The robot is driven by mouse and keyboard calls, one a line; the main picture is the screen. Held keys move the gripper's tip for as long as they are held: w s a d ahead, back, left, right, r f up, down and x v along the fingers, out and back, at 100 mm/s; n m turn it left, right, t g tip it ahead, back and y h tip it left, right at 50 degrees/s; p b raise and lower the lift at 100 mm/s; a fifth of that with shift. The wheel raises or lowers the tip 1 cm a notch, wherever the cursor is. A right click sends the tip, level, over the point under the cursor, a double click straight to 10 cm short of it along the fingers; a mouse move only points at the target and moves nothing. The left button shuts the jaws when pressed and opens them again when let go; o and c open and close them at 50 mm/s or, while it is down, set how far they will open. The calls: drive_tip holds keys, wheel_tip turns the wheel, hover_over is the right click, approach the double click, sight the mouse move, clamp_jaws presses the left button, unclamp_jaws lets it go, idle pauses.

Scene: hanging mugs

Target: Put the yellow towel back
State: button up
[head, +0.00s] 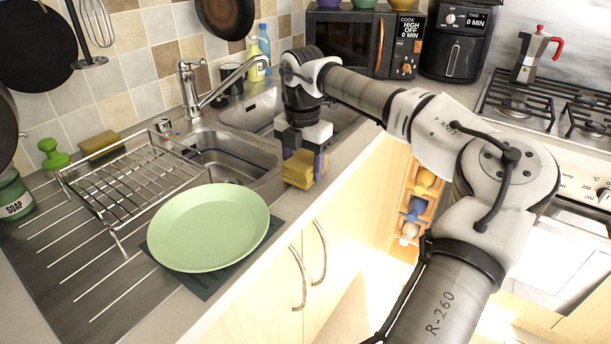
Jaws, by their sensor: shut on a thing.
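The yellow towel (297,171) is a small folded bundle at the front edge of the counter, just right of the sink basins. My gripper (305,163) points down and is shut on the towel. The towel hangs below and between the fingers, partly hidden by them. I cannot tell whether the towel touches the counter edge or hangs free in front of it.
A green plate (208,228) lies on a dark mat left of the gripper. A wire dish rack (135,180) and the sink (225,160) with its tap (192,90) stand behind. A microwave (345,42) and an air fryer (455,40) are at the back. An orange rack (416,205) holds coloured items.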

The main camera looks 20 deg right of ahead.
drive_tip(key=shift+f, duration=0.3)
drive_tip(key=o, duration=1.4)
drive_tip(key=shift+c, duration=0.2)
wheel_tip(320, 180, up, 14)
drive_tip(key=shift+b, duration=0.4)
drive_tip(key=shift+f, duration=0.1)
